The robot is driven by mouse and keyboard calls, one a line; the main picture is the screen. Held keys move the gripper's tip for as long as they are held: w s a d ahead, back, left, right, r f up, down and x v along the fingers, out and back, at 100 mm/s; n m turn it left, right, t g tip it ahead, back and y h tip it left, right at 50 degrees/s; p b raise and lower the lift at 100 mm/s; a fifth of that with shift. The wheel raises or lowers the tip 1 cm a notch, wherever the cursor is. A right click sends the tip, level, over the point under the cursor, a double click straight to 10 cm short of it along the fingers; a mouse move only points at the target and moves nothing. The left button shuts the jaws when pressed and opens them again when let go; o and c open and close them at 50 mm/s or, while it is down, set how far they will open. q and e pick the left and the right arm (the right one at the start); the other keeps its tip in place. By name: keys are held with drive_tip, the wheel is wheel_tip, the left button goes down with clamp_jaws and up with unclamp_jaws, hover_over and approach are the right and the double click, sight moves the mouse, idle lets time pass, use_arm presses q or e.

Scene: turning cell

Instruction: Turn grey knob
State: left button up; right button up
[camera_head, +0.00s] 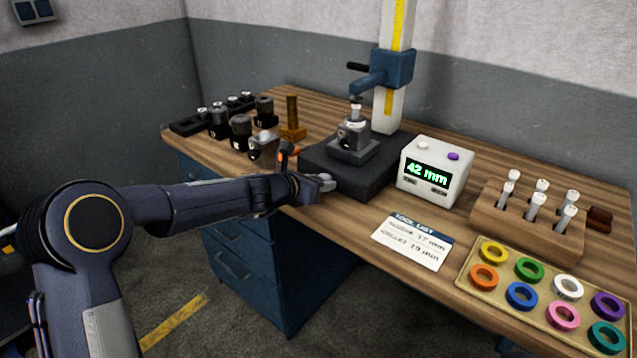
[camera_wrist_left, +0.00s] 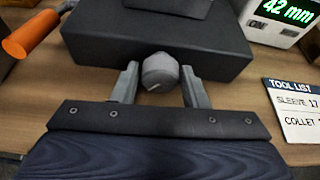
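The grey knob (camera_wrist_left: 160,72) sits on the front face of the dark block (camera_wrist_left: 215,55), low at its middle, with a light mark on its face. My left gripper (camera_wrist_left: 159,78) has one finger on each side of the knob. The fingers look spread, with a small gap at the left and almost none at the right, so contact is unclear. In the head view the left gripper (camera_head: 318,184) is at the front edge of the block, where its fingers largely hide the knob. A display box (camera_head: 434,173) reads 42 mm. My right gripper is not in view.
An orange-handled tool (camera_wrist_left: 30,35) lies left of the gripper. A tool list card (camera_head: 412,242) lies to the right, near a tray of coloured rings (camera_head: 463,278) and a wooden rack (camera_head: 487,218) of pins. A column (camera_head: 388,110) stands behind the block.

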use_arm(q)
drive_tip(key=shift+o, duration=0.3)
drive_tip(key=v, duration=0.7)
drive_tip(key=shift+s+a+r, duration=0.15)
drive_tip(key=shift+s+a, duration=0.1)
drive_tip(key=shift+s, duration=0.05)
